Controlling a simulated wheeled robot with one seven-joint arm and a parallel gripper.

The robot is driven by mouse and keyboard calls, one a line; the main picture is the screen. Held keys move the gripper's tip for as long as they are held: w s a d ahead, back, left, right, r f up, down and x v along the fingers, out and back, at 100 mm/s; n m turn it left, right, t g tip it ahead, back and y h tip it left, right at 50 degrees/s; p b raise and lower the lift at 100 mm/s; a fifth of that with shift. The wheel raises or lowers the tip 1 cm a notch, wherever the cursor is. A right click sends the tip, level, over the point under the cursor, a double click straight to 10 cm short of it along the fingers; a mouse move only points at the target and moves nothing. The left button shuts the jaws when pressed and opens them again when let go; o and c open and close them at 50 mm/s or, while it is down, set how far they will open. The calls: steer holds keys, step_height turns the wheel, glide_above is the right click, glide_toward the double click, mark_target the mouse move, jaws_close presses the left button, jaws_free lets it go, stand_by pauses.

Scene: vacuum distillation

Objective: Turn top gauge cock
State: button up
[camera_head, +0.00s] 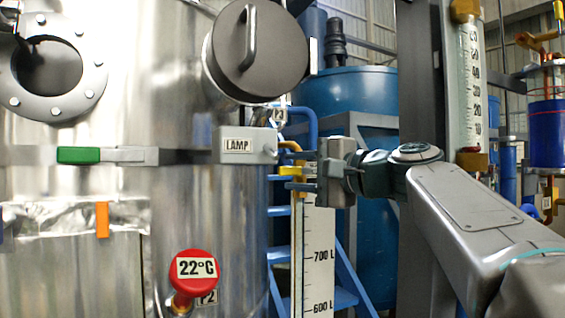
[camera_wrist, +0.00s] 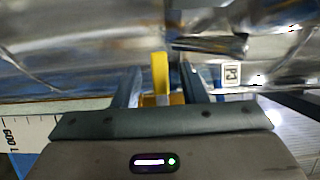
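The top gauge cock (camera_head: 292,171) is a small yellow fitting at the upper end of the white level gauge, beside the steel tank. My gripper (camera_head: 294,166) reaches in from the right at its height, and its fingers partly cover the cock. In the wrist view, the yellow cock handle (camera_wrist: 160,73) stands upright between the two fingers of my gripper (camera_wrist: 161,86). The fingers are apart, with gaps visible on both sides of the handle. Whether either finger touches the cock lower down is hard to see.
The steel tank (camera_head: 205,210) stands close on the left, with a LAMP box (camera_head: 246,145) just left of the fingers. The gauge scale (camera_head: 318,262) hangs below. A blue ladder (camera_head: 345,285) and blue tank (camera_head: 362,105) are behind. A red 22°C knob (camera_head: 194,267) sits lower left.

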steer(key=shift+x, duration=1.15)
jaws_close()
